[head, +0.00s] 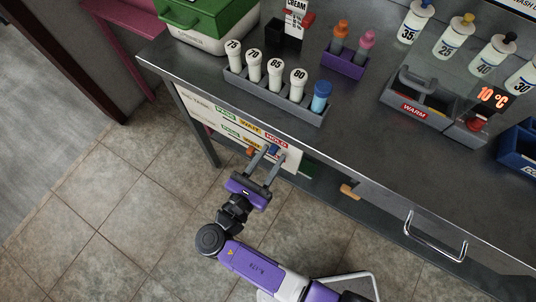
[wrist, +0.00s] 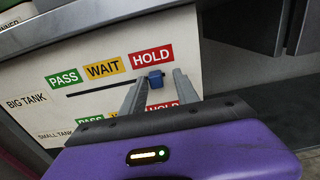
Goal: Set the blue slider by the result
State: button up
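The blue slider (wrist: 156,80) sits at the right end of the upper slot, labelled BIG TANK, under the red HOLD label (wrist: 152,57). The yellow WAIT label (wrist: 104,68) and green PASS label (wrist: 64,79) are to its left. In the head view the blue slider (head: 273,149) is on the white panel (head: 293,160) at the bench front. My gripper (head: 270,158) is at the panel, its fingers on either side of the slider. In the wrist view my gripper (wrist: 159,85) is open, with gaps beside the slider. The lower SMALL TANK row is partly hidden by my gripper.
An orange slider (head: 250,152) is on the panel. The bench holds a rack (head: 273,97) of numbered tubes and one blue tube, a WARM unit (head: 413,111), a red display (head: 493,98) reading 10 °C, and several bottles. A drawer handle (head: 436,240) juts out at right.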

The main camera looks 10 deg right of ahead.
jog(key=shift+a, duration=0.1)
jog(key=shift+s+a, duration=0.2)
jog(key=shift+a, duration=0.05)
jog(key=v, duration=0.7)
jog(key=shift+b, duration=0.3)
jog(key=shift+d, duration=0.1)
